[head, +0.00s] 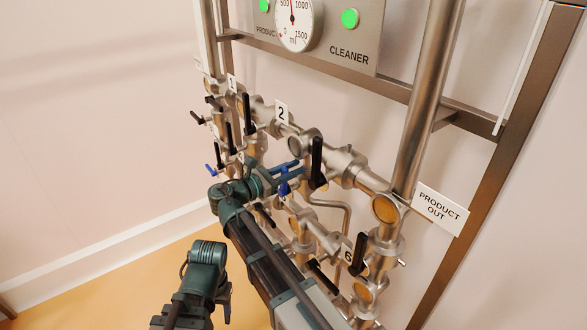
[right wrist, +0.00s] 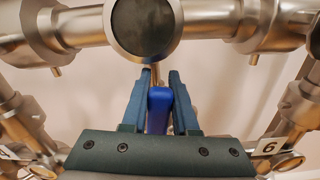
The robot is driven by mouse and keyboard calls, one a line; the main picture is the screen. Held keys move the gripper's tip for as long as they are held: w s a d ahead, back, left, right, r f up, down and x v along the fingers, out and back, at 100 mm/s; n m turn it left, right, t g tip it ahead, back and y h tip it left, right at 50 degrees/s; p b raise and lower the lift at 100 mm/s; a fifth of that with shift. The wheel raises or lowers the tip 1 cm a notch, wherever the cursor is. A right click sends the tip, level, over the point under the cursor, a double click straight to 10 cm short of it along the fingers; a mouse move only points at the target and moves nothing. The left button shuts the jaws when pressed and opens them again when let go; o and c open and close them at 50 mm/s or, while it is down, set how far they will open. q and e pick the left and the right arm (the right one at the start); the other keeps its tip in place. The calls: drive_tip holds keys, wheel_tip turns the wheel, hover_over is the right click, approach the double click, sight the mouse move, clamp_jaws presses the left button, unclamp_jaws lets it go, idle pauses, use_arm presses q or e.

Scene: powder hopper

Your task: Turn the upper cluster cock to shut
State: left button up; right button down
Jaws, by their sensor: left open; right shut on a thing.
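My right gripper (head: 288,174) is at the pipework in the middle of the head view. In the right wrist view its two fingers (right wrist: 156,82) stand on either side of a blue cock handle (right wrist: 158,108) and are shut on it. Above that handle is a horizontal steel pipe with a dark round face (right wrist: 145,25). In the head view a blue handle (head: 284,188) shows at these fingers, partly hidden. A second blue handle (head: 211,169) sits further left on the pipes. My left gripper (head: 226,300) is low at the left, open and apart from the pipework.
Several black valve handles surround the pipes, one (head: 317,160) just right of my right gripper and one (head: 359,255) lower right. A gauge (head: 296,20) and green lamps sit on the panel above. Floor at left is clear.

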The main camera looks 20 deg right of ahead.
drive_tip(key=s+d+f+m+b, duration=0.2)
drive_tip(key=s+f+m+b, duration=0.4)
drive_tip(key=m, duration=1.1)
drive_tip(key=shift+s+d+f+b, duration=0.15)
drive_tip(key=shift+s+f+b, duration=0.2)
drive_tip(key=shift+f+b, duration=1.15)
drive_tip(key=shift+s+f+m, duration=0.1)
drive_tip(key=shift+f+m, duration=0.05)
drive_tip(key=shift+m, duration=0.15)
drive_tip(key=c, duration=0.7)
unclamp_jaws()
drive_tip(key=shift+w, duration=0.2)
